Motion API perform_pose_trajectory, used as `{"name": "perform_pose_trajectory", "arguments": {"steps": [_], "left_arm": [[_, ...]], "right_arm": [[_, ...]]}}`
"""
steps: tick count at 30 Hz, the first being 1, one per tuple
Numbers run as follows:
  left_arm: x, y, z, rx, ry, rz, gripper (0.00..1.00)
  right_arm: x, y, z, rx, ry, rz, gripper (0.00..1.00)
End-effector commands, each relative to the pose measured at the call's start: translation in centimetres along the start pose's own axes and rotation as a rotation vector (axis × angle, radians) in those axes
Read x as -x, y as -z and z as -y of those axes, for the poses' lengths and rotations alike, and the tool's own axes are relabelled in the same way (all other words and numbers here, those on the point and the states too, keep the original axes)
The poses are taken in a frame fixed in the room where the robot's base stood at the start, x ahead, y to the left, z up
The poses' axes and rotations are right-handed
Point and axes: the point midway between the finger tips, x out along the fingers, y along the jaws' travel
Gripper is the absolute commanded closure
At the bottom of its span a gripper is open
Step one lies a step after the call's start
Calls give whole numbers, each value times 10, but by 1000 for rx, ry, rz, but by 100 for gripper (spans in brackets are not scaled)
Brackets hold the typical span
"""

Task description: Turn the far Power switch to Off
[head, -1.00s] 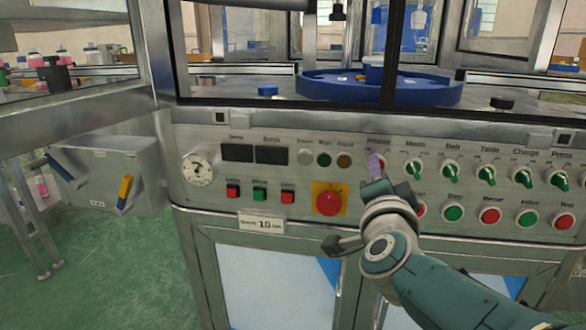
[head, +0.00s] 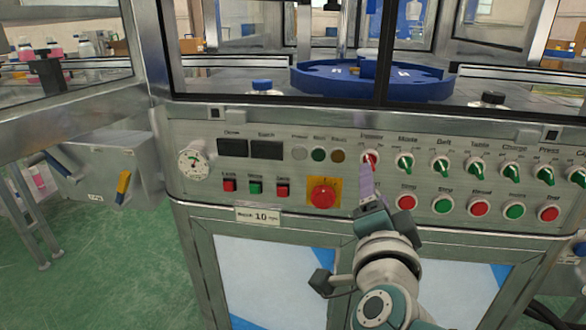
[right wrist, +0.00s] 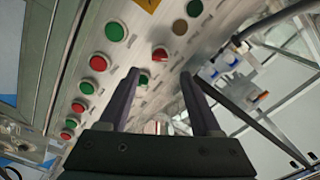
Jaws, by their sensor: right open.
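The Power switch (head: 370,160) is a red-handled rotary knob on a pale round base, at the left end of the row of selector knobs on the steel panel. Its handle looks close to upright in the head view. In the right wrist view the red knob (right wrist: 160,54) lies beyond the fingertips, between the lines of the two fingers. My right gripper (head: 367,188) is just below the Power switch, apart from it. Its two purple-grey fingers (right wrist: 160,75) are spread with nothing between them. My left gripper is not in view.
Green-handled knobs, beginning with Mode (head: 405,163), run to the right. Red and green push buttons (head: 443,204) sit below them. A red emergency stop (head: 323,193) on a yellow plate is left of my gripper. Glazed framing (head: 270,40) rises above the panel.

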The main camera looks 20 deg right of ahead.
Motion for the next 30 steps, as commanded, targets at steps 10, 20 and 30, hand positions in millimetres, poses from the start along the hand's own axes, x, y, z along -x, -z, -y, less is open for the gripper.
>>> {"name": "perform_pose_trajectory", "arguments": {"steps": [10,20,30], "left_arm": [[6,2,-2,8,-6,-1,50],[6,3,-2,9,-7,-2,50],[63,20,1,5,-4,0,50]], "right_arm": [[29,0,0,-1,1,-1,35],[28,0,0,0,1,-1,35],[44,0,72,249,122,360,35]]}}
